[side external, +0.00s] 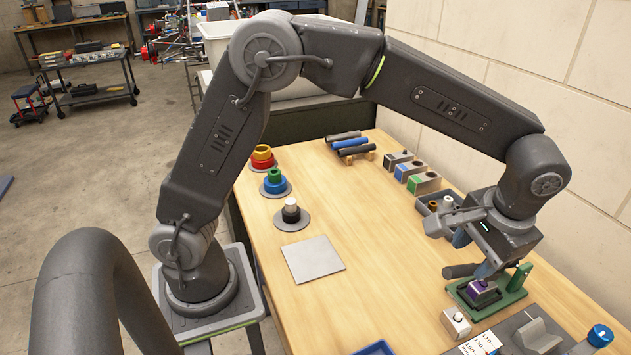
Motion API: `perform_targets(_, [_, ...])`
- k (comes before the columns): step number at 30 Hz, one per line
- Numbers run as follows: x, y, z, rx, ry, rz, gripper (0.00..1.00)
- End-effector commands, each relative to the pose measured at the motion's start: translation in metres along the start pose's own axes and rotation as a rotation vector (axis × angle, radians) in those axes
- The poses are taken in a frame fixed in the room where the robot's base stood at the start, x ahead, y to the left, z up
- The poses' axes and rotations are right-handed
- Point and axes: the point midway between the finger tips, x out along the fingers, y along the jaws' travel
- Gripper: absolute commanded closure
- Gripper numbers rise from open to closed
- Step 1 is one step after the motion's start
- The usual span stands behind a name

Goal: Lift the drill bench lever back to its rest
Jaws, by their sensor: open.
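The drill bench appears to be the green fixture (514,283) at the right of the table, with a small purple block (482,287) on it. A dark rod with a rounded end (458,271) sticks out on its left side and looks like the lever's handle; it lies low and nearly level. My gripper (473,254) hangs just above the fixture, its blue-tipped fingers apart. One finger is close above the purple block. The gripper hides part of the fixture and the lever, and I cannot tell whether it touches either.
A small white block (455,322) and a grey stand (535,335) with number cards are in front. A blue-topped knob (600,335) is at the right. Blocks with holes (410,171) and a grey tray (427,208) lie behind. A grey plate (313,260) lies left, with bare tabletop around it.

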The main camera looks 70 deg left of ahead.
Motion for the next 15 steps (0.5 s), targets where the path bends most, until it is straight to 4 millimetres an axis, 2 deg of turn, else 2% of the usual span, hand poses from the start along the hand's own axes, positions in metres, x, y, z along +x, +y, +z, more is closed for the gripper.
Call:
perform_targets(9, [-0.062, -0.001, 0.000, 0.001, 0.003, 0.002, 0.52])
perform_targets(15, [-0.073, -0.037, 0.019, -0.009, 0.046, 0.050, 0.52])
